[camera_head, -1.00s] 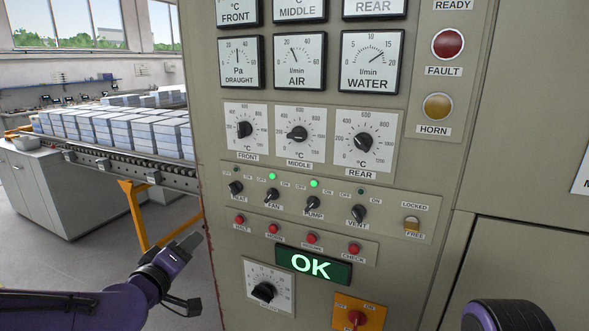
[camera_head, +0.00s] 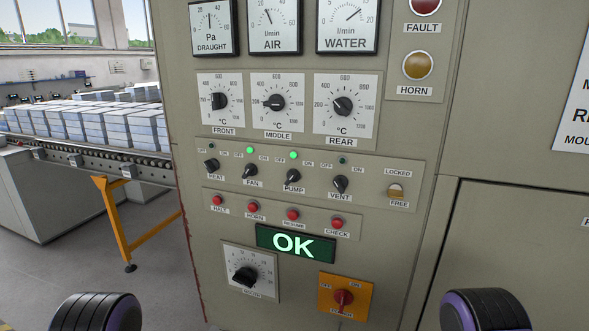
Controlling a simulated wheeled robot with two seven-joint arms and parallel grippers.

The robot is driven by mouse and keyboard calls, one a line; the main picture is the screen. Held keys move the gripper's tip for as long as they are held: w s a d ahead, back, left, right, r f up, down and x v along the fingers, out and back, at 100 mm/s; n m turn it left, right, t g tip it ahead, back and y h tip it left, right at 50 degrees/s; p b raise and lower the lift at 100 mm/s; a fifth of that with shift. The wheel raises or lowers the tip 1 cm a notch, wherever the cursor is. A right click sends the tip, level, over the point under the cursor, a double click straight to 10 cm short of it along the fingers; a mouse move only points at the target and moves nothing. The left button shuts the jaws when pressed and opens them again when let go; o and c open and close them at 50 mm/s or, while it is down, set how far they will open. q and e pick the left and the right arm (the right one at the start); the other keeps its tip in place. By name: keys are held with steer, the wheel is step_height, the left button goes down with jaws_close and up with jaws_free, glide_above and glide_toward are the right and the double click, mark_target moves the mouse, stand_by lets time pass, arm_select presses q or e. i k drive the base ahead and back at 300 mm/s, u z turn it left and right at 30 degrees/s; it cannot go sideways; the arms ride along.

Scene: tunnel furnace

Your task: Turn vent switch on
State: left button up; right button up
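The vent switch (camera_head: 340,184) is a black rotary knob above the VENT label, at the right end of the knob row on the furnace panel (camera_head: 310,178). Its tip seems to point up-left, toward OFF. The small vent lamp (camera_head: 343,160) above it is dark. The fan knob (camera_head: 250,170) and pump knob (camera_head: 293,177) have lit green lamps above them. The heat knob (camera_head: 211,165) has a dark lamp. Neither gripper is in view; only black and purple parts of my arms show at the bottom left and bottom right. Nothing touches the vent switch.
Red push buttons, including CHECK (camera_head: 337,223), sit just below the knobs. A LOCKED/FREE switch (camera_head: 396,190) is to the right. Below are a green OK display (camera_head: 296,243) and a red power switch (camera_head: 342,300). A conveyor (camera_head: 90,155) stands at left.

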mark_target(340, 182)
steer(key=z, duration=1.75)
steer(key=k, duration=0.75)
steer(key=u, duration=1.05)
steer(key=i, duration=0.5)
steer(key=u, duration=0.05)
